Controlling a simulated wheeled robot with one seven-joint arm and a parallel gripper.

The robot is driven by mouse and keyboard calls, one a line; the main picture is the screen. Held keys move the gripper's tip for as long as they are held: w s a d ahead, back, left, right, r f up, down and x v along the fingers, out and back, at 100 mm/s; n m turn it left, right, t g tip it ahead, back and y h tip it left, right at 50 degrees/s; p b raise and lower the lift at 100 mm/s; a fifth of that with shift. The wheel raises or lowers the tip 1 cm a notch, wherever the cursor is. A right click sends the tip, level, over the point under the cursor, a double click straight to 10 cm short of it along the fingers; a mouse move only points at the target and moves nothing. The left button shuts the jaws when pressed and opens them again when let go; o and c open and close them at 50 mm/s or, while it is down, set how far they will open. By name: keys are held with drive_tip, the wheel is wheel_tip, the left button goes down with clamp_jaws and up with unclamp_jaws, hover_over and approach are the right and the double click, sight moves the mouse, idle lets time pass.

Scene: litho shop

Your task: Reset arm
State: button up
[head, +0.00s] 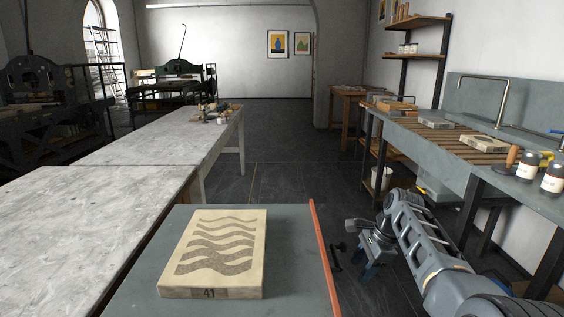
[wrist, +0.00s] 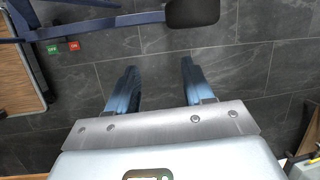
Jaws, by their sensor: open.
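My gripper (head: 366,269) is at the right of the table in the head view, beyond its orange-red edge, over the dark floor. In the wrist view my gripper (wrist: 158,75) has its two blue fingers spread apart, with only dark floor tiles between them. It is open and empty. My arm reaches in from the lower right of the head view.
A pale stone block (head: 217,252) with a wavy pattern and the number 41 lies on the grey-green table (head: 133,284). A long grey table (head: 130,170) runs along the left. A sink bench (head: 440,144) stands at right. The wrist view shows dark blue bars (wrist: 95,27) close by.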

drive_tip(key=s+d+f+n+t+h+p, duration=0.1)
drive_tip(key=s+d+f+n+t, duration=0.1)
drive_tip(key=s+f, duration=0.65)
drive_tip(key=s+d+f+n+t+h+p, duration=0.1)
drive_tip(key=s+d+f+n+t, duration=0.1)
drive_tip(key=s+f, duration=0.6)
drive_tip(key=s+n+t+h+p, duration=0.2)
drive_tip(key=s+n+t, duration=0.15)
drive_tip(key=s, duration=1.35)
drive_tip(key=s+a+r+n+t+p, duration=0.15)
drive_tip(key=s+r+n, duration=0.25)
drive_tip(key=s+r, duration=0.75)
drive_tip(key=s+a+r+n+t+p, duration=0.1)
drive_tip(key=s+a+r+n+t, duration=0.15)
drive_tip(key=s+r, duration=0.9)
drive_tip(key=s+r+n+t, duration=0.1)
drive_tip(key=s+r+n, duration=0.2)
drive_tip(key=r, duration=0.9)
drive_tip(key=shift+s+a+t+y+p, duration=0.35)
drive_tip(key=shift+s+p, duration=0.1)
drive_tip(key=shift+s, duration=0.1)
